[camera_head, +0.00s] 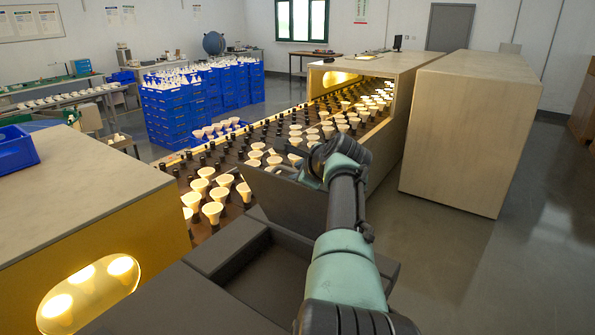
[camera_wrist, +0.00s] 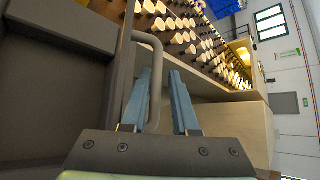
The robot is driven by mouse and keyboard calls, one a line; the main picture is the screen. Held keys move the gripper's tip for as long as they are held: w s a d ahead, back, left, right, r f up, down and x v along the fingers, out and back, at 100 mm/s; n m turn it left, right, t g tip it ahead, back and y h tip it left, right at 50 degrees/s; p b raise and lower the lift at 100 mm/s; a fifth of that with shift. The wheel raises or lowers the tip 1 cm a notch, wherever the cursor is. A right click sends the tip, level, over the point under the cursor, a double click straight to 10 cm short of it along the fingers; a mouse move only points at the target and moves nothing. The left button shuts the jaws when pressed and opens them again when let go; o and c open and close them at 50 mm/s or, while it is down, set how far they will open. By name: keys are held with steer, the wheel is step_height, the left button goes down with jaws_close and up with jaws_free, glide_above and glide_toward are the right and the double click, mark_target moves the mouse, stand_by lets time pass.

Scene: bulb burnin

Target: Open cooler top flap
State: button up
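A dark grey box, which looks like the cooler (camera_head: 225,252), is in front of me in the head view, with a recess showing in its top. A dark grey panel, apparently its top flap (camera_head: 285,205), stands raised at the far side of the recess. My gripper (camera_head: 302,172) is at the panel's upper edge, and the arm hides part of it. In the wrist view a bent grey bar handle (camera_wrist: 152,62) runs down between the two blue fingers of my gripper (camera_wrist: 160,74). The fingers are apart, with a gap beside the bar.
A conveyor (camera_head: 235,165) with rows of lit bulbs runs behind the panel into a beige housing (camera_head: 390,75). Another beige block (camera_head: 470,130) stands at right. A yellow-sided cabinet (camera_head: 150,235) is close at left. Blue crates (camera_head: 175,120) stand behind. Floor at right is clear.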

steer(key=shift+r, duration=0.25)
steer(key=shift+s+d+r, duration=0.1)
steer(key=shift+s, duration=0.1)
steer(key=shift+p+v, duration=0.4)
steer(key=shift+v, duration=0.55)
steer(key=b+v, duration=0.3)
steer(key=v, duration=0.7)
steer(key=shift+s, duration=0.2)
steer(key=s+a+f+n+y+b, duration=0.1)
steer(key=s+a+f+b, duration=0.1)
steer(key=s+f, duration=0.3)
steer(key=s+a+f+n+t+y+b, duration=0.1)
steer(key=s+f, duration=0.4)
steer(key=f, duration=0.6)
steer(key=s+a+f+n+y+b, duration=0.2)
steer(key=s+a+f+b, duration=0.1)
steer(key=f, duration=0.5)
steer(key=shift+s+a+t+y+b, duration=0.15)
steer(key=shift+s+t+y+b, duration=0.1)
steer(key=shift+s, duration=0.25)
steer(key=shift+s+a+t+y+b, duration=0.15)
steer(key=shift+s+b, duration=0.1)
steer(key=shift+s, duration=0.25)
steer(key=p+x, duration=0.1)
steer(key=x, duration=1.2)
steer(key=shift+f, duration=0.1)
